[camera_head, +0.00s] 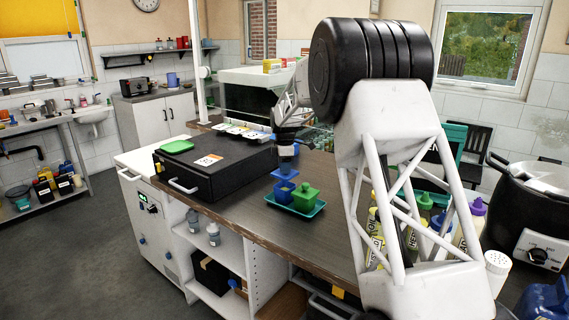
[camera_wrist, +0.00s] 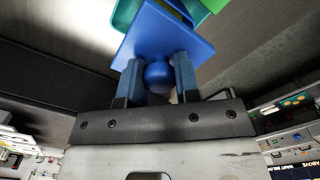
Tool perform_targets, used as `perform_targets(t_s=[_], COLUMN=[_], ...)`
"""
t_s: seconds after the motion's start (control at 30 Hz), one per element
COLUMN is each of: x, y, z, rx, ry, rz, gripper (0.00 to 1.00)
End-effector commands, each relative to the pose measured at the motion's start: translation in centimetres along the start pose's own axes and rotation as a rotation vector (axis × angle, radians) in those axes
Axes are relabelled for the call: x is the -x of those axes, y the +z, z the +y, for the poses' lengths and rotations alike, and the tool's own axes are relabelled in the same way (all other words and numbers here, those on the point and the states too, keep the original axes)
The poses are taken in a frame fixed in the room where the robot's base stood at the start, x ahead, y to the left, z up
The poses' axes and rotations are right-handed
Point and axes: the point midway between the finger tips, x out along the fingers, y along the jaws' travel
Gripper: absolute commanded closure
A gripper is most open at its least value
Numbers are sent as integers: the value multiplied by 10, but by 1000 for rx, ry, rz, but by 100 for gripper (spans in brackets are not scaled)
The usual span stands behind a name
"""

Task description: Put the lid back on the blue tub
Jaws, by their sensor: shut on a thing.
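My gripper (camera_head: 286,160) is shut on the knob of the blue lid (camera_head: 284,174). In the wrist view the two fingers of my gripper (camera_wrist: 158,80) clasp the round knob, with the square plate of the blue lid (camera_wrist: 165,35) beyond them. The blue tub (camera_head: 283,194) stands on a teal tray (camera_head: 313,213), open at the top. The lid hangs just above the tub, roughly over its opening; whether they touch is hard to tell. In the wrist view the lid hides the tub.
A green tub with its lid on (camera_head: 306,199) stands on the tray, close right of the blue tub. Bottles (camera_head: 468,228) crowd the right side. The front counter is clear.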

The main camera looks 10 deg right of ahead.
Motion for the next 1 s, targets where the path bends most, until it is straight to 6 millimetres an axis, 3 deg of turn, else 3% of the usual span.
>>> perform_targets(t_s=[0.4, 1.0], x=[-19, -21], y=[0, 0], z=[0, 0], rx=[0, 0], ry=[0, 0], rz=[0, 0], gripper=[92, 92])
